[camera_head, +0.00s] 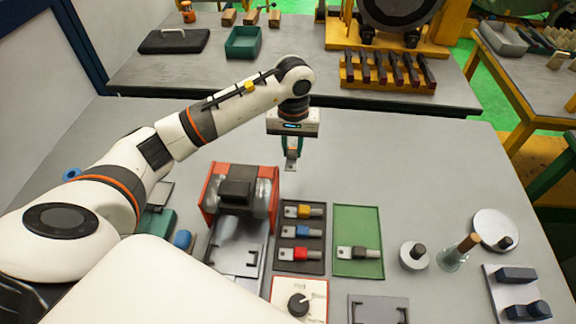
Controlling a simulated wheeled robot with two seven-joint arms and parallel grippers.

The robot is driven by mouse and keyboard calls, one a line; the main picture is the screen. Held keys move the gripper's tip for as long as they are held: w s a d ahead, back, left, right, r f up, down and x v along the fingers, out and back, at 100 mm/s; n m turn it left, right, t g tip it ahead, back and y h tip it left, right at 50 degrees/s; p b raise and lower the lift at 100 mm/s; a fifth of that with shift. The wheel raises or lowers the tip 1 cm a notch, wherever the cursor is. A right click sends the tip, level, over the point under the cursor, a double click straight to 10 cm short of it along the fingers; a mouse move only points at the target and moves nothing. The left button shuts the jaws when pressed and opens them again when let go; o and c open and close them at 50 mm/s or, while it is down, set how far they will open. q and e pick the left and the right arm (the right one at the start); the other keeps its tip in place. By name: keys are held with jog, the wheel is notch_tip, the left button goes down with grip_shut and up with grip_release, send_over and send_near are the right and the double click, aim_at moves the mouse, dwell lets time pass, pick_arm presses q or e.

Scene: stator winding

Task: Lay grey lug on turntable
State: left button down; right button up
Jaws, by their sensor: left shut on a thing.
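My left gripper (291,152) is shut on the grey lug (291,164), a small piece hanging below its fingertips. The gripper points down above the grey table, behind the lug tray and clear of it. Fingers partly hide the lug's upper part. A flat pale round disc (488,222) with a dark knob lies at the right of the table; it may be the turntable, but I cannot tell for sure. A smaller pale round piece (408,262) with a dark knob stands left of it. My right gripper is not in view.
A dark tray (301,269) holds yellow, blue and red lugs. A green mat (358,220) right of it carries a dark lug (358,253). A red-sided machine (213,190) stands left of the tray. A glass with a wooden-handled tool (453,258) stands near the disc. The table's back right is clear.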

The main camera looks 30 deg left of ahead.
pick_arm(q)
jog(key=p, duration=0.1)
send_over(292, 182)
notch_tip(292, 182, down, 6)
jog(key=shift+f, duration=0.2)
notch_tip(292, 182, down, 4)
jog(key=shift+r+p, duration=0.25)
jog(key=shift+p, duration=0.45)
jog(key=shift+f, duration=0.35)
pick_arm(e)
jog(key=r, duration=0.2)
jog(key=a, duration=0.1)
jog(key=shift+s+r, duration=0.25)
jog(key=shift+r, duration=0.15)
pick_arm(q)
jog(key=shift+f, duration=0.1)
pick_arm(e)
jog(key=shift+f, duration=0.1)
pick_arm(q)
jog(key=shift+f+b, duration=0.1)
jog(key=shift+b, duration=0.2)
jog(key=c, duration=1.2)
grip_release()
